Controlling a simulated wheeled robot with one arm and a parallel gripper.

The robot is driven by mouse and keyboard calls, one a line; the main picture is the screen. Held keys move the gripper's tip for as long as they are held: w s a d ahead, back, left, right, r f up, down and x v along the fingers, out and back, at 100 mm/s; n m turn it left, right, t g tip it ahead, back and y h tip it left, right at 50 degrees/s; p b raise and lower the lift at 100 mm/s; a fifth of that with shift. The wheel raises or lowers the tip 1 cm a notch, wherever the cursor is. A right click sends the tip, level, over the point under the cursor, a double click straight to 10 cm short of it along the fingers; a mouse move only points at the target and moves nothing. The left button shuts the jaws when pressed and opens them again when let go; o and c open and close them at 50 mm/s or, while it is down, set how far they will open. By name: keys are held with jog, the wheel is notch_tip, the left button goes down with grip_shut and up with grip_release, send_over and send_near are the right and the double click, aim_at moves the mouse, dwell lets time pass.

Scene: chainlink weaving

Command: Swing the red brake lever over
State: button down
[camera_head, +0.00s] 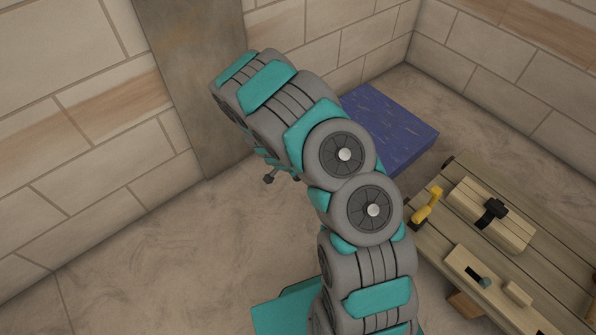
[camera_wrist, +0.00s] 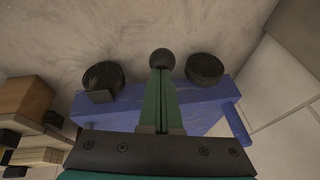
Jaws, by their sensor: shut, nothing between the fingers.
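No red lever shows in either view. In the wrist view my gripper (camera_wrist: 161,78) is shut, its two green fingers side by side with nothing between them. A dark round knob (camera_wrist: 162,58) shows just beyond the fingertips; I cannot tell whether they touch it or what it belongs to. Behind the fingers lies a blue body (camera_wrist: 205,118), with a dark round part on the left (camera_wrist: 103,75) and another on the right (camera_wrist: 204,69). In the head view my arm hides the gripper. A small dark knob (camera_head: 269,179) shows below the arm's upper part.
In the head view a blue slab-like thing (camera_head: 392,122) lies behind my arm near the wall corner. A wooden bench (camera_head: 424,232) at the right bears a yellow-handled tool (camera_head: 427,207) and wooden blocks. A brown pillar (camera_head: 195,75) stands at the wall. The left floor is clear.

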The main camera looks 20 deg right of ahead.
jog(key=shift+s, duration=0.1)
dwell(0.3)
jog(key=r, duration=0.2)
jog(key=d+r, duration=0.1)
jog(key=r, duration=0.1)
jog(key=shift+s, duration=0.15)
jog(key=a+v, duration=0.2)
jog(key=v, duration=0.7)
jog(key=shift+s, duration=0.4)
jog(key=shift+a+f, duration=0.1)
